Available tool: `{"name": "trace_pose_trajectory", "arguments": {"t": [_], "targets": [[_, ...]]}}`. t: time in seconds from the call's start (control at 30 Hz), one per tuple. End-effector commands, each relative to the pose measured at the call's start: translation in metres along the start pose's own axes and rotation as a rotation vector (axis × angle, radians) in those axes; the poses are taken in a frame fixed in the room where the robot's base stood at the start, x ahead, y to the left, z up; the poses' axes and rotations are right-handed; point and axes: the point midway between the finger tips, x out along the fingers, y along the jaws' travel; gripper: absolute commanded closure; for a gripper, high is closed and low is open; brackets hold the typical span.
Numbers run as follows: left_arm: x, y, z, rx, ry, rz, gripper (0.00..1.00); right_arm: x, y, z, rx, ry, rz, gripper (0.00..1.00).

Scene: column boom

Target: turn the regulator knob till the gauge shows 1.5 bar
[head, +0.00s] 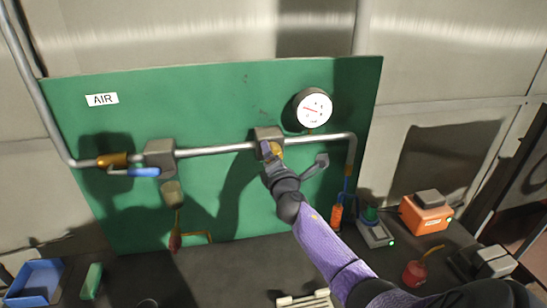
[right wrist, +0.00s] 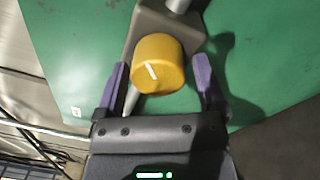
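The yellow regulator knob (right wrist: 158,63) has a white mark on its face and sits on the grey regulator body (head: 268,135) in the pipe. In the head view the knob (head: 277,150) is partly hidden by my right gripper (head: 268,152). In the right wrist view my right gripper (right wrist: 161,82) is open, with one purple finger on each side of the knob and a visible gap at both. The round white gauge (head: 313,107) is up and right of the knob. Its red needle shows, but the scale is too small to read. My left gripper is not in view.
A green panel (head: 220,95) carries the pipe, with a blue-handled valve (head: 143,172) at left. On the dark bench below are a blue bin (head: 35,282), a green block (head: 92,281), an orange device (head: 426,213) and a red oil can (head: 415,273).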

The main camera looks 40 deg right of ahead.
Motion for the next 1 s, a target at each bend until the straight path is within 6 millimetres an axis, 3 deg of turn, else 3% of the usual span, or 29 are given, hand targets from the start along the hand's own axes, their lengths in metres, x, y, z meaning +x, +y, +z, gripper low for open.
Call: {"name": "trace_pose_trajectory", "arguments": {"t": [0.33,0.7,0.83,1.0], "targets": [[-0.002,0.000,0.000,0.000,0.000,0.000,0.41,-0.006,0.000,0.000,0.000,0.000,0.000,0.00],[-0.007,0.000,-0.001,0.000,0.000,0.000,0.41,-0.083,-0.001,-0.001,0.001,0.002,0.000,0.00],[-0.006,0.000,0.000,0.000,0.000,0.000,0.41,-0.096,-0.001,0.000,0.000,0.000,-0.001,0.00],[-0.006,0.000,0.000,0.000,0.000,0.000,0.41,-0.100,0.000,0.000,0.000,0.000,0.000,0.00]]}}
